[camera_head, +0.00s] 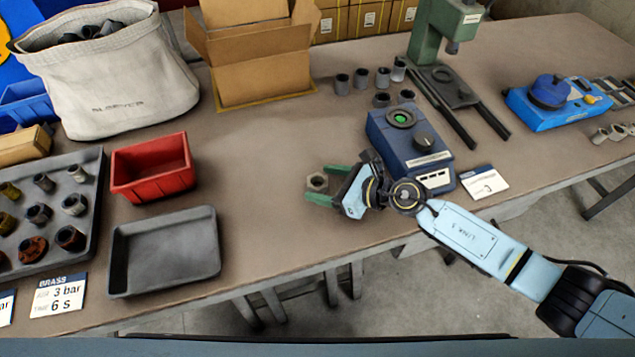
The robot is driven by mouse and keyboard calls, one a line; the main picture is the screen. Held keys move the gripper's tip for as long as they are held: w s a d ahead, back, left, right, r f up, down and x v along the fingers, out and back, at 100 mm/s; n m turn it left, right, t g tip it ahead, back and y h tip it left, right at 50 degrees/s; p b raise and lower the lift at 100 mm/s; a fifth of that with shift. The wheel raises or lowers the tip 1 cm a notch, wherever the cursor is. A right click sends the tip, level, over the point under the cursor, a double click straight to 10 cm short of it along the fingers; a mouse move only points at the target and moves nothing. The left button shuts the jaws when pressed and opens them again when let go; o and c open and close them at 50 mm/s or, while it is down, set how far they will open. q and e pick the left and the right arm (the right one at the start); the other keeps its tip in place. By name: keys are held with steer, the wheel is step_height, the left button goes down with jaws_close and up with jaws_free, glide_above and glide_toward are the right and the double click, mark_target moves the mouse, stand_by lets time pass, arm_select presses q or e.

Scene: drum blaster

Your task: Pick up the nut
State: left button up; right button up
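The nut (317,182) is a small grey-brown hex piece with a hole, lying on the brown workbench in the middle of the head view. My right gripper (329,184) reaches in from the right, low over the bench. Its two green fingers are spread apart, one on the far side and one on the near side of the nut. The nut sits between or just beyond the fingertips; I cannot tell whether either finger touches it. My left gripper is not in view.
A blue device with a dial (400,135) stands close behind my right gripper, with a white card (484,182) beside it. An empty grey tray (165,250) and a red bin (152,167) stand to the left. Bare bench lies between the tray and the nut.

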steer(key=c, duration=1.2)
